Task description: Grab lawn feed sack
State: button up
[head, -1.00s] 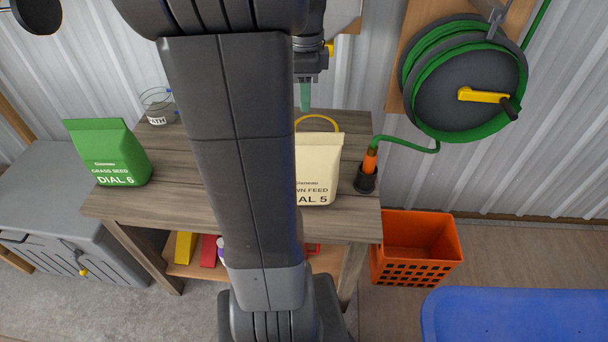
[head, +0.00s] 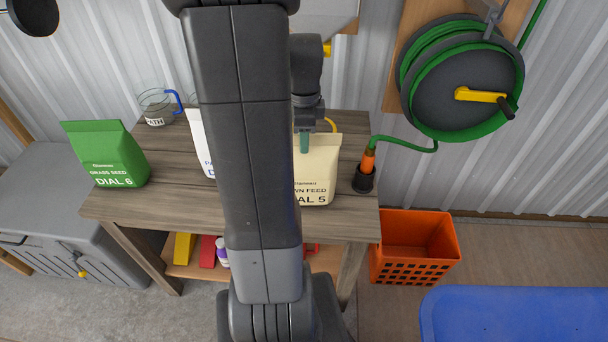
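The lawn feed sack (head: 318,170) is cream, marked "WN FEED" and "AL 5" where it shows. It stands upright on the wooden workbench (head: 185,205), and my arm hides its left part. My gripper (head: 304,142) points down at the sack's top edge in the head view. One teal fingertip shows over the top of the sack; the rest is hidden. I cannot tell whether it touches the sack or how wide the fingers are.
A green grass seed sack (head: 105,155) stands at the bench's left end. A white sack (head: 200,140) is partly behind my arm. A clear jug (head: 155,105) stands at the back. A hose nozzle in a black holder (head: 365,180) is close right of the lawn feed sack.

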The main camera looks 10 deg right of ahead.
grip_shut()
jog(key=shift+w+r, duration=0.1)
jog(key=shift+r, duration=0.05)
dwell(1.2)
